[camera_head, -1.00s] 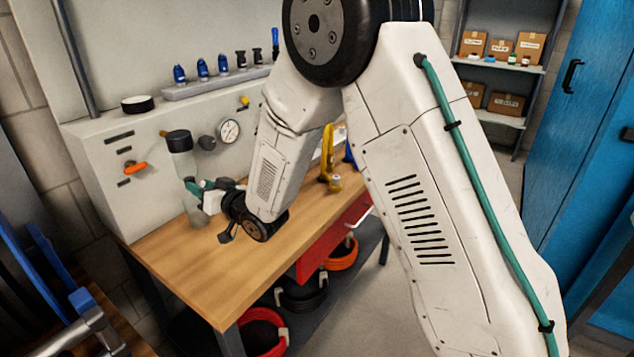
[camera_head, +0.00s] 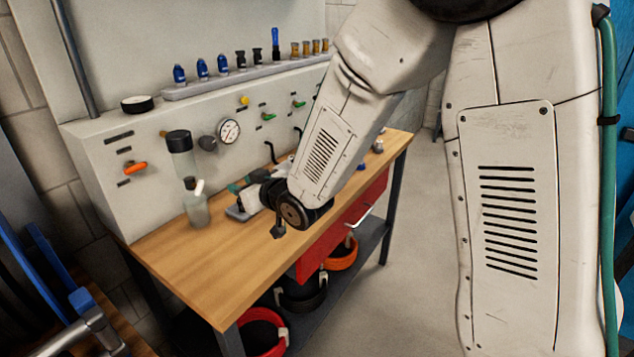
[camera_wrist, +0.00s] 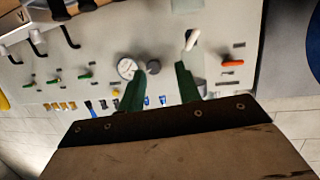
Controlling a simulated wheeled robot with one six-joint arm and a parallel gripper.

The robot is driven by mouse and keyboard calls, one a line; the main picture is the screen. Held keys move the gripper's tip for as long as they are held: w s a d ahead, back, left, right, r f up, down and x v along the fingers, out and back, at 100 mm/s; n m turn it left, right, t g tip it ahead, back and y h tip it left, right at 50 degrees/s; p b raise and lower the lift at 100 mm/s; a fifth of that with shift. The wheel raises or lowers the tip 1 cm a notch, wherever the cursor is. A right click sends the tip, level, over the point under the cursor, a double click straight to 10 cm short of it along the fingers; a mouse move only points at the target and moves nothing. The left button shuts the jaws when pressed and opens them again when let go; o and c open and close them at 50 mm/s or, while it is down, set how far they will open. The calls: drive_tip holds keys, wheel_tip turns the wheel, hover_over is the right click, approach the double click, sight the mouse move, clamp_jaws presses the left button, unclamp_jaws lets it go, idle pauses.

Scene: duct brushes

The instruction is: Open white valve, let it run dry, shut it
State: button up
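The white valve handle (camera_head: 199,187) sits between a clear cylinder with a black cap (camera_head: 179,143) and a clear jar (camera_head: 195,211) standing on the bench. The handle is tilted, its upper end to the right. It also shows in the wrist view (camera_wrist: 192,40), near the tip of one green finger. My gripper (camera_wrist: 160,73) has its two green fingers spread with nothing between them. In the head view my gripper (camera_head: 236,187) is to the right of the jar, apart from the handle. I cannot tell whether liquid is in the cylinder or jar.
The panel holds an orange lever (camera_head: 136,168), a round gauge (camera_head: 229,131), a dark knob (camera_head: 207,143) and green-handled valves (camera_head: 298,104). Several fittings stand on the ledge above. A grey tray (camera_head: 238,214) lies beside my gripper. The wooden bench's front (camera_head: 215,272) is clear.

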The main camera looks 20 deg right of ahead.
drive_tip(key=s+d+r+m+g+h, duration=0.1)
drive_tip(key=s+d+r+g+h, duration=0.1)
drive_tip(key=s+d, duration=0.4)
drive_tip(key=s+d+r+m+g+h, duration=0.2)
drive_tip(key=s+d+g+h, duration=0.1)
drive_tip(key=s+d, duration=0.3)
drive_tip(key=shift+s+d+r+h, duration=0.15)
drive_tip(key=shift+d+r+h, duration=0.25)
drive_tip(key=shift+d, duration=0.15)
